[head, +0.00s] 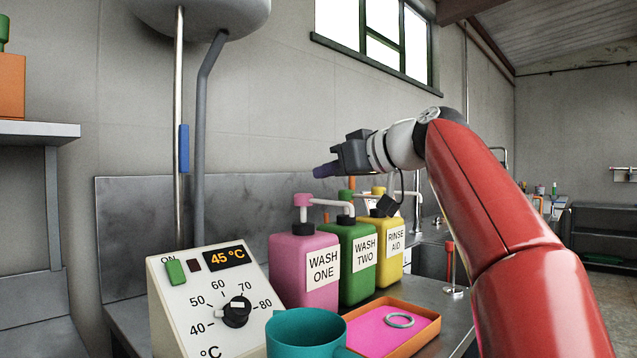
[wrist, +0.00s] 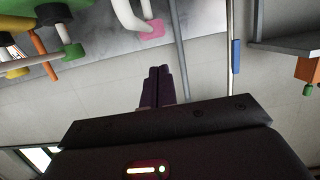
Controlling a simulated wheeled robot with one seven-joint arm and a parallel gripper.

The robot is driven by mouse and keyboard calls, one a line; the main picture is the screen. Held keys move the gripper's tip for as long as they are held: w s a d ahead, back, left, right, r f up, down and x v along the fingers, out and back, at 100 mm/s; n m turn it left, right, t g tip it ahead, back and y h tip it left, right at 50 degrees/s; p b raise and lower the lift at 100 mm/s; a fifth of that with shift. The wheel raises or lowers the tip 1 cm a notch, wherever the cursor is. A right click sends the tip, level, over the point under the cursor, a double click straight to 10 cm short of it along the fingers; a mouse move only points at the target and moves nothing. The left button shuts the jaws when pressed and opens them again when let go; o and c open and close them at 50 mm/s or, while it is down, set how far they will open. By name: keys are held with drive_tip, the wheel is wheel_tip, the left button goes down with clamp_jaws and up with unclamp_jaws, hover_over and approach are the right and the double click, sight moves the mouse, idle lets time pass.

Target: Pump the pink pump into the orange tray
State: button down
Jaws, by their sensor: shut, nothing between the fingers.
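The pink pump bottle (head: 303,265), labelled WASH ONE, stands upright on the counter with a pink pump head (head: 303,200) and a pale spout pointing right. The pink head also shows at the top of the wrist view (wrist: 151,29). The orange tray (head: 428,333) lies in front of the bottles. Its inside is bright pink, and a grey ring (head: 399,320) lies in it. My gripper (head: 318,172) is shut and empty, its dark purple fingers pointing left, above and slightly right of the pink head and apart from it. The fingers also show in the wrist view (wrist: 157,82).
Green WASH TWO (head: 357,280) and yellow RINSE AID (head: 390,262) bottles stand beside the pink one. A teal mug (head: 300,335) stands left of the tray, near the temperature control box (head: 180,315). Vertical pipes (head: 180,120) rise behind.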

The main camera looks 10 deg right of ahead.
drive_tip(key=v, duration=0.6)
drive_tip(key=shift+b, duration=0.45)
idle(0.5)
